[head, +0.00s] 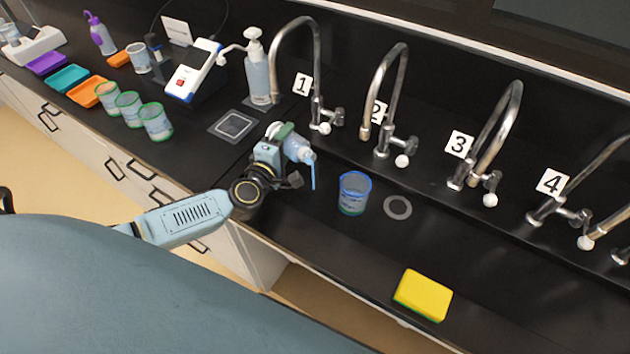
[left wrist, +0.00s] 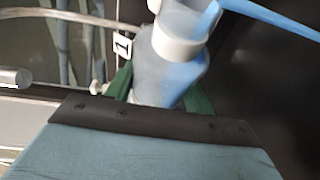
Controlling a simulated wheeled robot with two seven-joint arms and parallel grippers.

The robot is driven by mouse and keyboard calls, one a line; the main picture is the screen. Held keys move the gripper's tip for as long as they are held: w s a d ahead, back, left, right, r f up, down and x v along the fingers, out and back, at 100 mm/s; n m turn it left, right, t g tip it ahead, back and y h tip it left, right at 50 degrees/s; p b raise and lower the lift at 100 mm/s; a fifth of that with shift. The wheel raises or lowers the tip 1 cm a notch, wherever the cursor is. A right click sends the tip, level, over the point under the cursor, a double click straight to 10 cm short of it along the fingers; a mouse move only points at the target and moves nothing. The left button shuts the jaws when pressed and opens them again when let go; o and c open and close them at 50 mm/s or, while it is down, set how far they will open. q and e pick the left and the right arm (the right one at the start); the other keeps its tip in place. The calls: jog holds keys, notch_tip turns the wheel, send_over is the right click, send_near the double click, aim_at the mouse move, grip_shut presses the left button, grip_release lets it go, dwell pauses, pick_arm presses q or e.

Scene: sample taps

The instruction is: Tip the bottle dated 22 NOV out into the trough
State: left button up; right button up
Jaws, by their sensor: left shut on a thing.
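My left gripper (head: 288,138) is shut on a pale blue wash bottle (head: 299,149), held in the air above the black trough (head: 340,245) near tap 1. The bottle looks tilted, and its thin blue spout points down in the head view. In the left wrist view the bottle (left wrist: 168,72) sits between the green fingers (left wrist: 197,100), with a white collar and a blue spout running to the right. No date can be read on it. A purple-topped bottle (head: 101,36) stands at the far left. My right gripper is not in view.
A blue-rimmed beaker (head: 354,194) and a grey ring (head: 397,207) are right of the held bottle. A yellow sponge (head: 423,295) lies nearer the front. Numbered taps line the back. Green-rimmed cups (head: 156,122), trays and a pump bottle (head: 257,70) are on the left.

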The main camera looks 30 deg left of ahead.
pick_arm(q)
jog(key=shift+r, duration=0.1)
jog(key=shift+s+d+m+t+b, duration=0.15)
jog(key=shift+m+t+b, duration=0.25)
jog(key=shift+m, duration=0.4)
dwell(0.9)
jog(key=shift+d+r+m+t+p, duration=0.2)
jog(key=shift+r+m, duration=0.1)
jog(key=shift+m, duration=0.25)
jog(key=shift+d+r+m+t+p, duration=0.1)
jog(key=shift+r+m+t, duration=0.15)
jog(key=shift+m, duration=0.3)
dwell(0.7)
jog(key=shift+a+f+n, duration=0.15)
jog(key=shift+f+n, duration=0.15)
jog(key=shift+n, duration=0.1)
jog(key=shift+a+f+n+g+b, duration=0.3)
jog(key=shift+f+n+g, duration=0.2)
jog(key=shift+n, duration=0.3)
jog(key=shift+r+n+g+p, duration=0.25)
jog(key=shift+n+p, duration=0.1)
jog(key=shift+n, duration=0.05)
